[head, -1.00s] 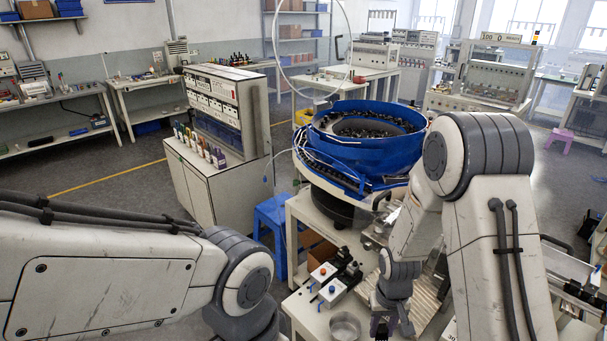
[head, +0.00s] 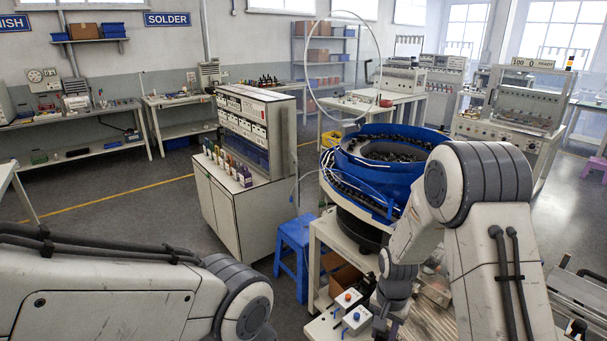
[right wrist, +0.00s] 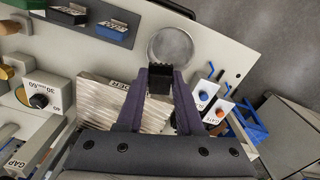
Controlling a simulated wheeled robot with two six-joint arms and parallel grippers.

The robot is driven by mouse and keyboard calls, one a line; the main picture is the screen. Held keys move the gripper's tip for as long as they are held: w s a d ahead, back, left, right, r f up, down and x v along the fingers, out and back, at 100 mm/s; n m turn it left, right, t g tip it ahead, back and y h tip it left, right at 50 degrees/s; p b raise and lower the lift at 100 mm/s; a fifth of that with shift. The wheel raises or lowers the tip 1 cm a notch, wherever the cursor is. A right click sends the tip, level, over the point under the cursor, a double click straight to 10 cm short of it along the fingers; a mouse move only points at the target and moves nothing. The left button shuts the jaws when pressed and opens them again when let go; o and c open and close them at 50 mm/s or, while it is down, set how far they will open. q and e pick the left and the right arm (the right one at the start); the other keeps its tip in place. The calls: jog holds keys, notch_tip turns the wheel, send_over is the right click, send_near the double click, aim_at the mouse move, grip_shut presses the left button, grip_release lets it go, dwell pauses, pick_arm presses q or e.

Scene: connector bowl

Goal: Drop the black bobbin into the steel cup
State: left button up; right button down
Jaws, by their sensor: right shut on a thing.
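In the right wrist view the black bobbin (right wrist: 160,80) is between the fingertips of my right gripper (right wrist: 161,86), which is shut on it. The round steel cup (right wrist: 171,42) stands on the light bench top just beyond the fingertips. Its inside looks empty. The bobbin's far end reaches the cup's near rim in this view; I cannot tell its height above the rim. In the head view my right gripper (head: 384,326) shows only in part at the bottom edge, and the cup is out of frame. My left gripper is out of view.
A ribbed metal plate (right wrist: 112,103) lies beside the right gripper. The blue bowl feeder (head: 380,165) rises behind. A grey tray with connectors (right wrist: 90,18) lies left of the cup.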

jog(key=shift+f+b, duration=0.8)
jog(key=shift+f, duration=0.65)
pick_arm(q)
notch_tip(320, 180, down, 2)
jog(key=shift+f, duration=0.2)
pick_arm(e)
jog(key=shift+c, duration=2.3)
grip_release()
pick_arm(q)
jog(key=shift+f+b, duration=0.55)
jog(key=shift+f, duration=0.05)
pick_arm(e)
notch_tip(320, 180, up, 11)
jog(key=shift+a+f, duration=0.1)
jog(key=shift+f, duration=0.1)
